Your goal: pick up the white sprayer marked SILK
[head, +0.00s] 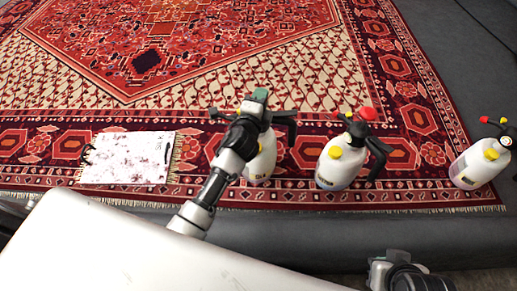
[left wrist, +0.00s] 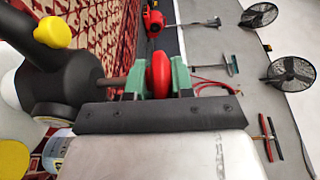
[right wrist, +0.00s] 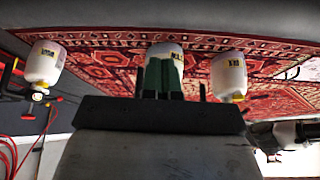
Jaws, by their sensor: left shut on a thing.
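Three white sprayers with black tops and yellow caps stand in the head view. The left one (head: 263,163) is partly hidden by my left arm. My left gripper (head: 258,97) is at its top. In the left wrist view my left gripper (left wrist: 158,76) is shut on a red knob (left wrist: 161,74) joined to the sprayer's black head (left wrist: 70,75). The middle sprayer (head: 335,170) and right sprayer (head: 473,168) stand apart from it. The labels are too small to read surely, so I cannot tell which says SILK. My right gripper (right wrist: 163,76) looks shut and empty.
A patterned red rug (head: 310,90) lies under the sprayers, with a grey floor (head: 465,50) beyond its right edge. A red-stained white sheet (head: 125,160) lies at left. Fans (left wrist: 290,69) and long-handled tools (left wrist: 228,64) show in the left wrist view.

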